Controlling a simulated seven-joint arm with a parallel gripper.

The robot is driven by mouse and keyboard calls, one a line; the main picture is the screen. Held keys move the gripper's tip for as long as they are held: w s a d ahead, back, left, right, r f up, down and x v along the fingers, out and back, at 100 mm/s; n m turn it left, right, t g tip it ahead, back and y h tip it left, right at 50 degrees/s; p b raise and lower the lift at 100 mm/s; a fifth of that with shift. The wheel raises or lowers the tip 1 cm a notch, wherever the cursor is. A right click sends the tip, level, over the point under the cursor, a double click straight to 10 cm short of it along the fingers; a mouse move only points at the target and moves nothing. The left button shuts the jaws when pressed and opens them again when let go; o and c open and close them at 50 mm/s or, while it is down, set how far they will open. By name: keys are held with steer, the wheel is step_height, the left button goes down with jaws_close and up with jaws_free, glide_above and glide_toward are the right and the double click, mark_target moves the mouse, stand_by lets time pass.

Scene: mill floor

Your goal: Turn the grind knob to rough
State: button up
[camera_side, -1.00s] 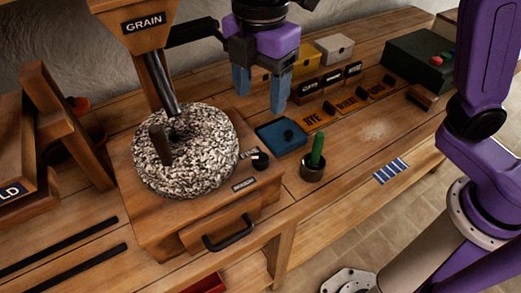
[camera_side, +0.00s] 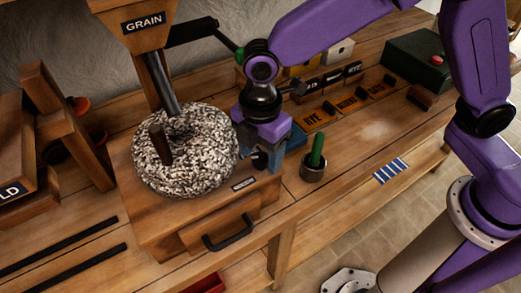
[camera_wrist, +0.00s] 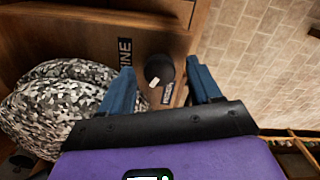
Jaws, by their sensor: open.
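The grind knob (camera_wrist: 158,69) is a small black round knob with a white mark on its lower left side in the wrist view. A label reading FINE (camera_wrist: 125,52) is to its left, and a second label (camera_wrist: 168,93), too small to read surely, is just below it. In the side view the knob (camera_side: 260,161) is partly hidden by my gripper (camera_side: 264,158). In the wrist view my gripper (camera_wrist: 161,73) is open, with one blue finger on each side of the knob. I see gaps between the knob and both fingers there.
The speckled millstone (camera_side: 182,172) with its upright handle is close to the left of my gripper. A metal cup (camera_side: 313,172) holding a green item stands to the right. The grain hopper (camera_side: 142,20) is above left. A drawer handle (camera_side: 228,233) is below.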

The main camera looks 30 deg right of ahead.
mark_target(261, 157)
steer(key=shift+f, duration=0.1)
steer(key=c, duration=1)
steer(key=shift+n, duration=2.3)
steer(key=shift+c, duration=0.2)
steer(key=o, duration=1)
steer(key=shift+o, duration=0.2)
step_height(261, 157, up, 18)
steer(key=shift+f, duration=0.25)
